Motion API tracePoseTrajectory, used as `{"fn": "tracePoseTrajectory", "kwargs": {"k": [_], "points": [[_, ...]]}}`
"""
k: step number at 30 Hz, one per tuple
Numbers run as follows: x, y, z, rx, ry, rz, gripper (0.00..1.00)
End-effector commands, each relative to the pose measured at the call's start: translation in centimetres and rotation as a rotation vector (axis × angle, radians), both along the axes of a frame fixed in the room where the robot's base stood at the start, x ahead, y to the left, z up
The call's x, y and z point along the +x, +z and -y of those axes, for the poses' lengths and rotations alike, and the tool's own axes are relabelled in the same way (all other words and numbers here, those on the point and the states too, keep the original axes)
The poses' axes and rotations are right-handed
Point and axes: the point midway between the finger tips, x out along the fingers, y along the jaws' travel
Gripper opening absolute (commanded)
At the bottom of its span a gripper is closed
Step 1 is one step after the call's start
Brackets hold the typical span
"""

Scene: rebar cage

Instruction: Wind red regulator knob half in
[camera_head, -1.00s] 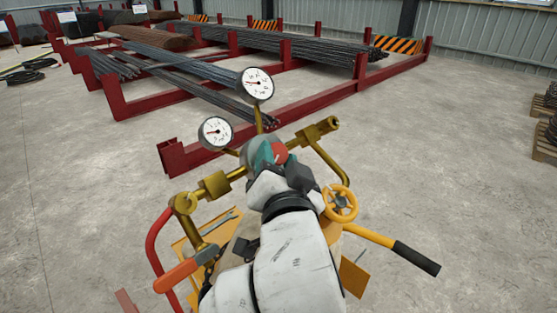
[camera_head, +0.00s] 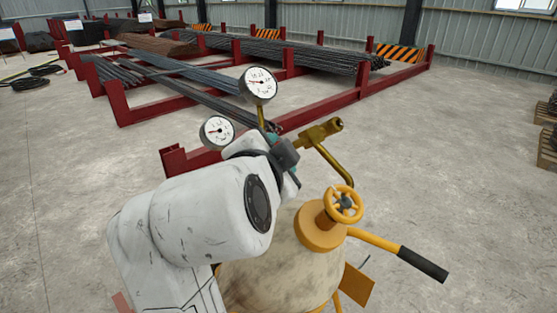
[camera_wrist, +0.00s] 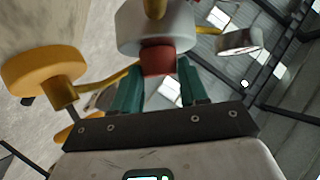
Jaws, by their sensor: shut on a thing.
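The red regulator knob (camera_wrist: 158,59) shows in the wrist view, on the front of a rounded grey regulator body (camera_wrist: 140,35). The teal fingers of my gripper (camera_wrist: 158,76) stand on either side of the knob and are shut on it. In the head view my gripper (camera_head: 276,146) is at the regulator, just below the gauges, seen from behind. My wrist hides the knob and most of the regulator body there. How far the knob is wound in cannot be told.
Two round white gauges, one upper (camera_head: 258,84) and one lower (camera_head: 216,131), stand close beside my gripper. A brass fitting (camera_head: 320,133) juts right. A yellow handwheel (camera_head: 343,205) tops the tan cylinder (camera_head: 280,275), and a black-gripped handle (camera_head: 422,264) reaches right. Red steel racks (camera_head: 360,80) stand behind.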

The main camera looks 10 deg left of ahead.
Motion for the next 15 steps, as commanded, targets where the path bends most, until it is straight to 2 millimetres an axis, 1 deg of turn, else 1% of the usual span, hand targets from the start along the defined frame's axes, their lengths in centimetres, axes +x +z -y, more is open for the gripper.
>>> {"fn": "tracePoseTrajectory", "kwargs": {"k": [15], "points": [[0.56, 0.98, -0.36, 0.232, -0.317, -0.300, 0.12]]}}
